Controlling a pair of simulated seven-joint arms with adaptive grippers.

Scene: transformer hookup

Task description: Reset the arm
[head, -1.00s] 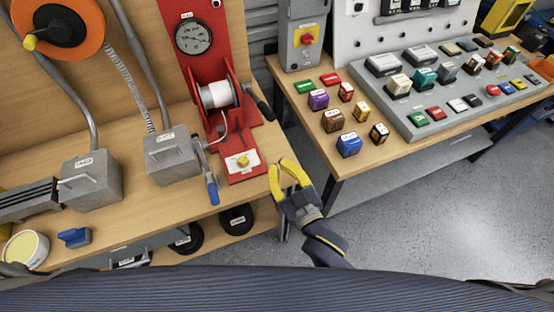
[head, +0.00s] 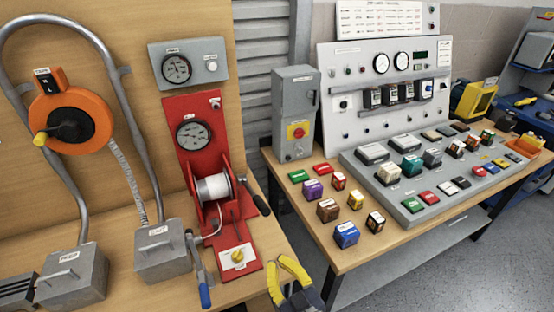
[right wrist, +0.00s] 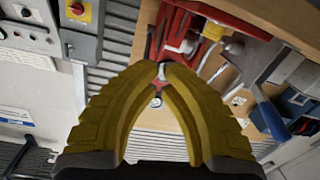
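My right gripper (head: 278,262) shows at the bottom of the head view, in front of the wooden bench edge. Its yellow curved fingers are drawn together with their tips almost meeting, and I see nothing held between them. In the right wrist view the fingers (right wrist: 161,68) fill the middle, with the tips toward the top. The red winch stand (head: 192,130) with its white drum is behind and left of the gripper; it also shows in the right wrist view (right wrist: 205,14). A plate with a yellow knob (head: 238,256) sits on its base. My left gripper is not in view.
Two grey boxes (head: 162,252) and a blue-handled lever (head: 204,294) stand on the left bench. An orange reel (head: 98,104) hangs on the board. Several coloured blocks (head: 345,235) and a grey panel (head: 415,210) cover the right bench. A gap separates the benches.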

